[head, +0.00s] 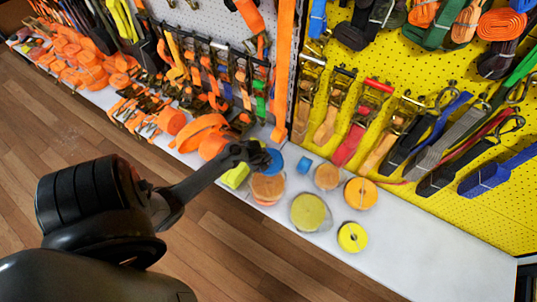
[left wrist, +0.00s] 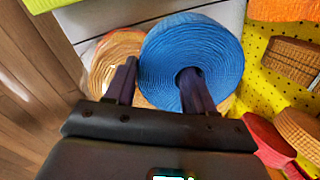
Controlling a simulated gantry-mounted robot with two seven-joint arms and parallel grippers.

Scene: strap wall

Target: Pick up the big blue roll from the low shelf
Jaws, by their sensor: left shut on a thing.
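The big blue roll (left wrist: 190,45) fills the upper middle of the left wrist view. In the head view it (head: 274,160) shows only partly, behind my left gripper (head: 262,154), on the white low shelf. My left gripper (left wrist: 158,88) is shut on the blue roll's wall: one finger is in the roll's centre hole and the other is at its outer left side. I cannot tell whether the roll is clear of the shelf. My right gripper is in neither view.
The white shelf (head: 430,235) is bare at the right. A tan roll (head: 267,187), a yellow-green roll (head: 310,211), an orange roll (head: 360,193) and a small blue roll (head: 304,165) are close by. Orange straps (head: 205,135) crowd the left. The yellow pegboard (head: 380,85) stands behind with hanging straps.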

